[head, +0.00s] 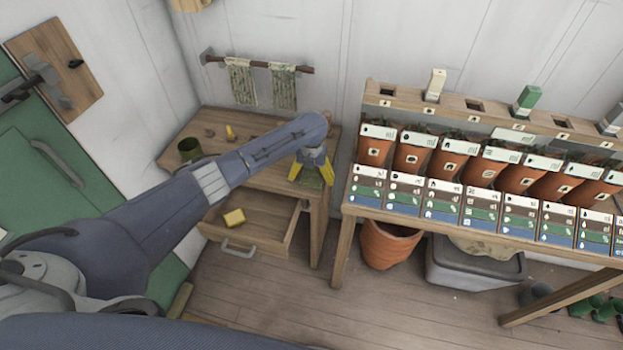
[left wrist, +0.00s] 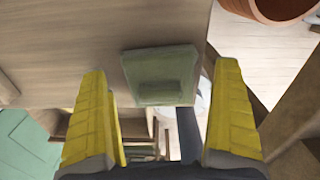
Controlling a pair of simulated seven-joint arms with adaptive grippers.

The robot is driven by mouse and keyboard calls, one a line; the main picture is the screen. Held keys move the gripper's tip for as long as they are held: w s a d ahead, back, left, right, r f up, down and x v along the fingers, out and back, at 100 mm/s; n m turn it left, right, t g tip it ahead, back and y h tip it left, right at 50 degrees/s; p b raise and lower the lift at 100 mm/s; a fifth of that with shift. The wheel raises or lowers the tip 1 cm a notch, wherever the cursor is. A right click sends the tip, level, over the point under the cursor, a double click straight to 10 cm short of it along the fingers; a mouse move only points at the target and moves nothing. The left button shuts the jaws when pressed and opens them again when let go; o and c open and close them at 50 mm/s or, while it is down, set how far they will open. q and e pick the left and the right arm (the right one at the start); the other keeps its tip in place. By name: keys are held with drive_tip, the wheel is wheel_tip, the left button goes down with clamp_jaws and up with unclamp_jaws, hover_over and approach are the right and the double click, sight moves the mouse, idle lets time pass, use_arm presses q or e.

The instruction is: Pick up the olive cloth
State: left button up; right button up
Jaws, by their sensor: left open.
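The olive cloth (left wrist: 160,72) is a folded green square lying flat on the small wooden table (head: 265,150), close to the table's edge. In the head view the cloth (head: 312,181) shows partly beneath my left gripper (head: 311,175), at the table's right end. My left gripper has yellow fingers and points down. In the left wrist view its fingers (left wrist: 162,78) are wide apart, one on each side of the cloth's near part. The gripper is open and empty; I cannot tell its exact height above the cloth. My right gripper is not in view.
An open drawer (head: 268,236) below the table holds a yellow block (head: 234,217). A dark green cup (head: 189,149) stands at the table's left. Patterned towels (head: 284,90) hang on a wall rail. A bench with several potted plants (head: 412,154) stands to the right.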

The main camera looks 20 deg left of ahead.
use_arm(q)
drive_tip(key=shift+c, duration=0.4)
drive_tip(key=c, duration=1.2)
